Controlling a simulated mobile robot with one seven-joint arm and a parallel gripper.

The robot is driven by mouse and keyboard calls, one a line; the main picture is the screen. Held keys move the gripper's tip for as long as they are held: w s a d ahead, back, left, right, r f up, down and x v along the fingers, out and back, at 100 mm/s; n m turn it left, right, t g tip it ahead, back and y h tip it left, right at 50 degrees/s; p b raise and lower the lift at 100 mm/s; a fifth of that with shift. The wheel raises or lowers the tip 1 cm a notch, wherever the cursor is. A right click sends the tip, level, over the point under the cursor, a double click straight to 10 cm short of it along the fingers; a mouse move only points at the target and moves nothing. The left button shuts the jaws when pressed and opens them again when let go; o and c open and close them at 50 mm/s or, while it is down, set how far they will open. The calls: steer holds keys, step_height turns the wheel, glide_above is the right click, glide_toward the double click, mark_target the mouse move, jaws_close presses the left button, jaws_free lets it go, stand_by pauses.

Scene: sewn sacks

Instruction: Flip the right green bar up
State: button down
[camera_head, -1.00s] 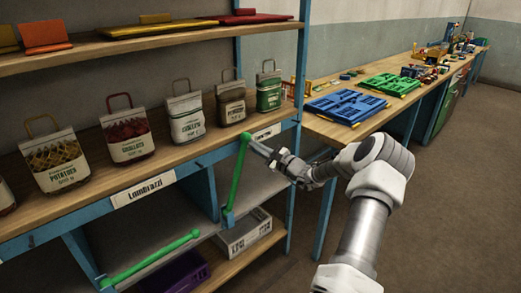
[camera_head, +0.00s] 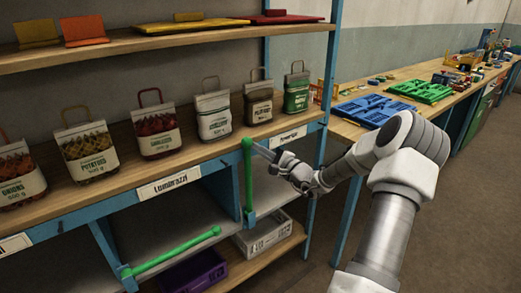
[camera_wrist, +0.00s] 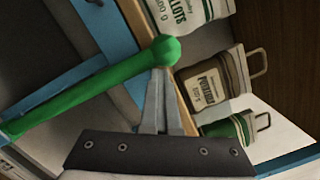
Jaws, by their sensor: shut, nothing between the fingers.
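The right green bar (camera_head: 248,182) stands upright against the blue post of the shelf, its ball end at the top near the shelf edge. In the wrist view the bar (camera_wrist: 85,92) runs from lower left to its ball end at upper middle. My gripper (camera_head: 258,148) is shut and empty, its fingertips at the right side of the bar's upper end. In the wrist view the fingertips (camera_wrist: 160,72) meet the underside of the ball end and seem to touch it. The left green bar (camera_head: 175,251) lies low, nearly level, across the lower left opening.
Several sewn sacks (camera_head: 214,118) stand on the wooden shelf (camera_head: 110,178) just above. A white crate (camera_head: 264,236) and a purple crate (camera_head: 195,275) sit on the lower shelf. A workbench with a blue tray (camera_head: 372,110) is at right.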

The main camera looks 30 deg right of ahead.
steer(key=shift+w+a+y, duration=0.1)
steer(key=shift+a+y, duration=0.3)
steer(key=shift+a, duration=0.3)
steer(key=s+d+f+b, duration=0.1)
steer(key=s+d+f, duration=0.2)
steer(key=s+d, duration=0.3)
steer(key=s, duration=0.4)
steer(key=shift+d+h, duration=0.3)
steer(key=shift+h, duration=0.1)
steer(key=shift+s, duration=0.1)
